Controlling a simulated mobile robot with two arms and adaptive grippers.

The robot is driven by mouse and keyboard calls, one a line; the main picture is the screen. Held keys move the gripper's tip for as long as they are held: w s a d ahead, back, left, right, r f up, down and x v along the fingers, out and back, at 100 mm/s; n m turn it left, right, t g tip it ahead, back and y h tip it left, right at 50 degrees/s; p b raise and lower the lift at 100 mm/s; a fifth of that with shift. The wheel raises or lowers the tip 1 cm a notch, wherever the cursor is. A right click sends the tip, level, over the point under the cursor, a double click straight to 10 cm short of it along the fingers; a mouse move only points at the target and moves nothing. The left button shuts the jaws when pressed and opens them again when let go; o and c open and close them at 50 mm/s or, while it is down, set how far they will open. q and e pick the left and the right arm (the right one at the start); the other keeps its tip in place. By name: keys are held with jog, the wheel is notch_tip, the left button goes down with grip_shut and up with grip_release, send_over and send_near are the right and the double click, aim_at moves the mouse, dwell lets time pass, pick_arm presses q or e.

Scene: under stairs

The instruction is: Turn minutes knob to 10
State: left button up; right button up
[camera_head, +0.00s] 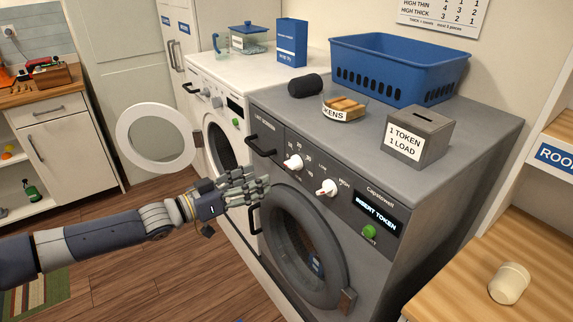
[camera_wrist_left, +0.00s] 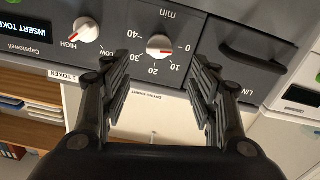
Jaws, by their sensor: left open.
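The white minutes knob (camera_head: 293,162) is on the grey dryer's sloped front panel, with a scale around it. In the left wrist view, where the panel appears upside down, the same knob (camera_wrist_left: 160,45) has a red mark that seems to lie toward the 0; its exact reading is hard to tell. My left gripper (camera_head: 258,186) is open and empty, to the left of and below the knob in the head view, apart from it. In the wrist view its two fingers (camera_wrist_left: 162,78) flank the space in front of the knob. My right gripper is out of view.
The heat knob (camera_head: 327,188) sits to the right of the minutes knob. A black drawer handle (camera_head: 262,146) lies to its left. A token box (camera_head: 419,137), blue basket (camera_head: 398,70) and token dish (camera_head: 344,108) stand on top. The round dryer door (camera_head: 300,245) is below.

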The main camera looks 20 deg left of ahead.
aim_at(288, 167)
pick_arm(q)
jog(key=x, duration=0.3)
jog(key=p+x, duration=0.1)
jog(key=x, duration=0.1)
jog(key=shift+s+d+r, duration=0.1)
jog(key=shift+s+r, duration=0.05)
jog(key=shift+r, duration=0.1)
jog(key=x, duration=0.3)
jog(key=shift+w+d+f+p, duration=0.15)
jog(key=shift+w+f+p, duration=0.05)
jog(key=shift+w+p, duration=0.2)
jog(key=shift+w+d, duration=0.3)
jog(key=shift+w, duration=0.1)
jog(key=shift+w+d, duration=0.1)
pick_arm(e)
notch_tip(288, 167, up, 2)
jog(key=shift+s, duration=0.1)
pick_arm(q)
jog(key=shift+c, duration=0.8)
jog(key=c, duration=0.9)
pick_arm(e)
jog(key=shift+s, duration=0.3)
